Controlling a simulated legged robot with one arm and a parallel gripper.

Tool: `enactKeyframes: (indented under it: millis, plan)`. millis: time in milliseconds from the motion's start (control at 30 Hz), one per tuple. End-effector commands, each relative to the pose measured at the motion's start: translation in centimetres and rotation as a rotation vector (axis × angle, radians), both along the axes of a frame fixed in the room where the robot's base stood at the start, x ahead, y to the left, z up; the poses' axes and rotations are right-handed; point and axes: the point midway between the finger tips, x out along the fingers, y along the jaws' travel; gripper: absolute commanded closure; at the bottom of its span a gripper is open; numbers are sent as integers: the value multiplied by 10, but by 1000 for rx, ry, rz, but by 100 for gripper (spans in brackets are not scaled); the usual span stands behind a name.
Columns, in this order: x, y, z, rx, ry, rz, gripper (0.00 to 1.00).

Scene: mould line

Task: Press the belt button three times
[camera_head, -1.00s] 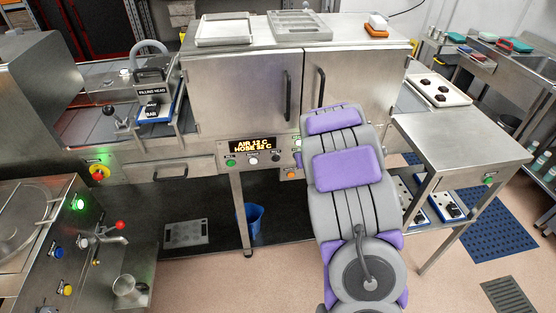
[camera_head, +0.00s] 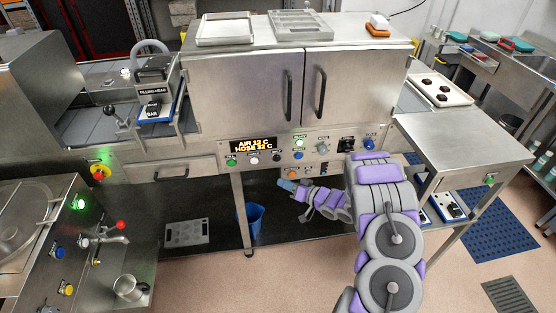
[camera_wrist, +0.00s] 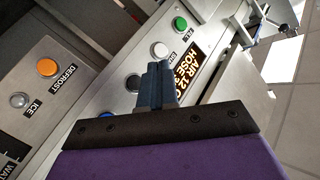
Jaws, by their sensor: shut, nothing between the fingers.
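The control panel (camera_head: 333,150) runs under the steel cabinet doors and carries several buttons. No label reading "belt" is legible, so I cannot tell which button it is. In the wrist view a green button (camera_wrist: 180,23) is labelled FILL; a white button (camera_wrist: 160,50), a dark button (camera_wrist: 133,83) and a blue button (camera_wrist: 105,115) follow down the row. My gripper (camera_wrist: 158,72) is shut and empty, its fingers close to the dark button and overlapping it in view. Contact cannot be told. In the head view my gripper (camera_head: 286,185) shows low, near the orange button (camera_head: 292,174).
The lit display (camera_head: 253,144) reads air 12 C and hose 32 C. A side table (camera_head: 465,140) stands right; a blue bin (camera_head: 255,218) stands below.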

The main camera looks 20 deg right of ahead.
Motion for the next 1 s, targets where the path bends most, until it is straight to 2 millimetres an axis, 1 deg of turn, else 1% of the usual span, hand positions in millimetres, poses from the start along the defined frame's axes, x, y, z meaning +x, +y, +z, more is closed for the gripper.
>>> enactKeyframes:
  millis: [333,467,567,800,1000]
  plan:
    - [0,0,-1,2,0,1,100]
    - [6,-2,-1,1,2,0,100]
    - [15,-4,-2,2,3,1,100]
    - [46,-14,-1,0,-1,1,100]
    - [68,-19,0,3,-1,3,100]
